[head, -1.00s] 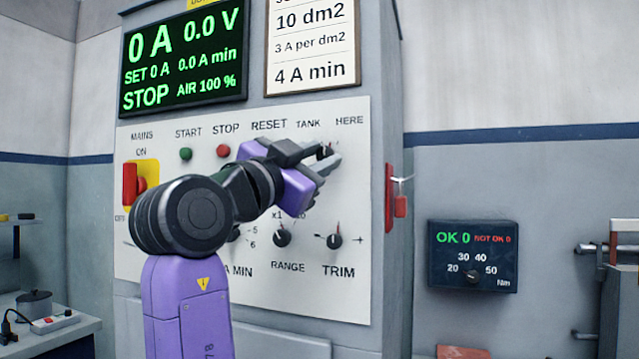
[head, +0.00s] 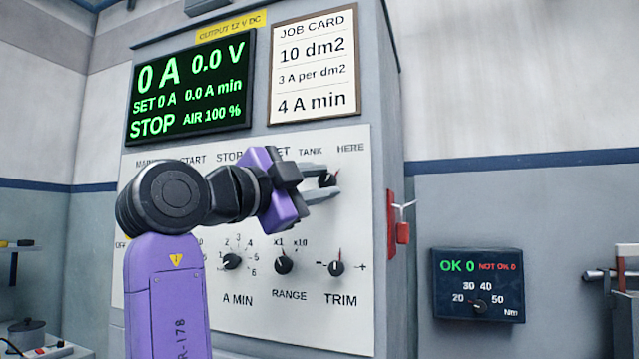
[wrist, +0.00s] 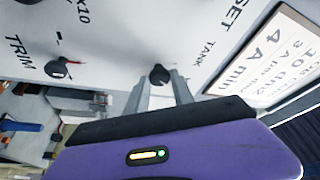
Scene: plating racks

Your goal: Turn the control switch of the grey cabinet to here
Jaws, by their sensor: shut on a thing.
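The grey cabinet (head: 385,105) stands in front of me with a white control panel. Its control switch (head: 328,178) is a small black knob below the labels TANK and HERE. It also shows in the wrist view (wrist: 159,76). My gripper (head: 328,182) reaches in from the left, its two grey fingers on either side of the knob and shut on it. The fingers also flank the knob in the wrist view (wrist: 161,84). The fingers partly cover the knob, and I cannot tell which label its pointer faces.
Below are the A MIN knob (head: 232,261), RANGE knob (head: 283,262) and TRIM knob (head: 336,268). A red lever switch (head: 401,230) is on the cabinet's right side. A torque box (head: 478,285) hangs on the right wall. My arm hides the panel's left part.

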